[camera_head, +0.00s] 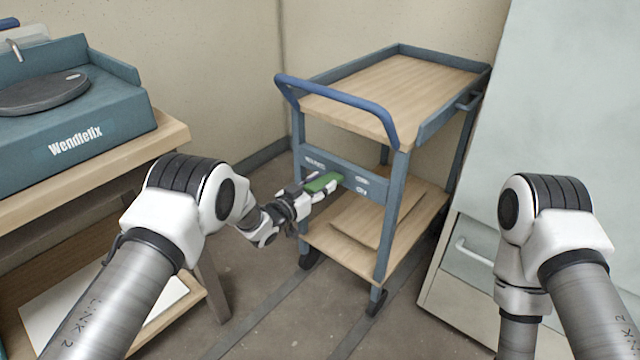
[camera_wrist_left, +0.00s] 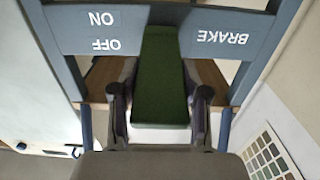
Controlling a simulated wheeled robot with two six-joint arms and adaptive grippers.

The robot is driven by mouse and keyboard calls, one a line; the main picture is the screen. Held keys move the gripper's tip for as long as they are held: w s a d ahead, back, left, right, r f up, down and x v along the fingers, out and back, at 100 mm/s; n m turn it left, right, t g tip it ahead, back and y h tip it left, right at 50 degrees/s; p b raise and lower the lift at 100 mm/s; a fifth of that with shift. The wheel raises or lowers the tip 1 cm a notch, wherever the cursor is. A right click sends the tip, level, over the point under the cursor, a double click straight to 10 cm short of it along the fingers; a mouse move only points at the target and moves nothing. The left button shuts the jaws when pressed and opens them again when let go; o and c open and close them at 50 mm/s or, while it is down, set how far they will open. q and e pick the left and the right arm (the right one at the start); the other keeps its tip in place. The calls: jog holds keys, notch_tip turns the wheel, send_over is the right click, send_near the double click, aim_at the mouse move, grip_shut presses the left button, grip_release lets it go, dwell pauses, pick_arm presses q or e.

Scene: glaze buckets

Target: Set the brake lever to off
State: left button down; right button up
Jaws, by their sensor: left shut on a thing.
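The brake lever is a flat green bar (camera_head: 323,183) on the blue front crosspiece of a trolley (camera_head: 392,90). In the left wrist view the lever (camera_wrist_left: 160,75) runs between my fingers, beside upside-down ON and OFF labels (camera_wrist_left: 103,32) on one side and a BRAKE label (camera_wrist_left: 222,37) on the other. I cannot tell which label it is set to. My left gripper (camera_head: 309,191) is shut on the lever; its fingers (camera_wrist_left: 160,104) flank the bar in the left wrist view. My right gripper is out of view; only its arm shows.
The trolley has a curved blue handle (camera_head: 340,101) above the lever and a wooden lower shelf (camera_head: 412,208). A wooden bench (camera_head: 168,133) with a teal Wendlefix machine (camera_head: 75,125) stands at the left. A pale cabinet (camera_head: 560,90) stands at the right. Floor between is clear.

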aim_at(326, 180)
pick_arm(q)
jog(key=shift+w+r+p, duration=0.1)
jog(key=shift+r+p, duration=0.45)
jog(key=shift+p, duration=0.1)
jog(key=r+g+y+p, duration=0.1)
jog(key=p, duration=0.2)
jog(key=w+r+g+y+p, duration=0.1)
jog(key=g+p, duration=0.1)
jog(key=p, duration=0.1)
jog(key=d+r+g+y+p, duration=0.1)
jog(key=p, duration=0.2)
jog(key=shift+w+g+p, duration=0.2)
jog(key=shift+g+p, duration=0.1)
jog(key=shift+w+d+g+y+p, duration=0.15)
jog(key=shift+g+y+p, duration=0.35)
jog(key=shift+p, duration=0.45)
jog(key=shift+f, duration=0.1)
